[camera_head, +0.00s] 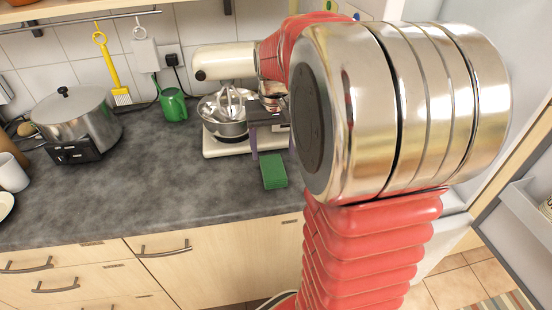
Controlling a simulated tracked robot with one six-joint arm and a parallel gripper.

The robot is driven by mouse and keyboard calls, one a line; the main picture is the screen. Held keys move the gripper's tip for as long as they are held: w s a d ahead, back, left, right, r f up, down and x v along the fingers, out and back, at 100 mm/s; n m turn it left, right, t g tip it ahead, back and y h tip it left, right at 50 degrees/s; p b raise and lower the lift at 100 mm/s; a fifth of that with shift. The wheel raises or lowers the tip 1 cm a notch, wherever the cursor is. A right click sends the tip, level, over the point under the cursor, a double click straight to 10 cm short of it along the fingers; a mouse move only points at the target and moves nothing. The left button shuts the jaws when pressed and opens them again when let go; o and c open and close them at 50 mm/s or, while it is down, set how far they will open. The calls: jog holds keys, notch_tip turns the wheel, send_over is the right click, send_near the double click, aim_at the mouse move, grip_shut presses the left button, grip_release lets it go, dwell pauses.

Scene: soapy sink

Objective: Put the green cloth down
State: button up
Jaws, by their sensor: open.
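The green cloth (274,173) is a small, flat green rectangle lying on the dark grey counter (200,198), just left of my arm. My gripper (270,150) is open, with its fingers pointing down just behind the cloth's far edge in the picture. The left finger is clearly seen; the right one is partly hidden by my arm. I cannot tell whether the fingers touch the cloth.
A cream stand mixer (225,62) with a steel bowl (223,128) stands behind my gripper. The counter's front middle is clear.

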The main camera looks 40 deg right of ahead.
notch_tip(320, 180, up, 4)
jog(key=shift+s+f, duration=0.15)
dwell(0.8)
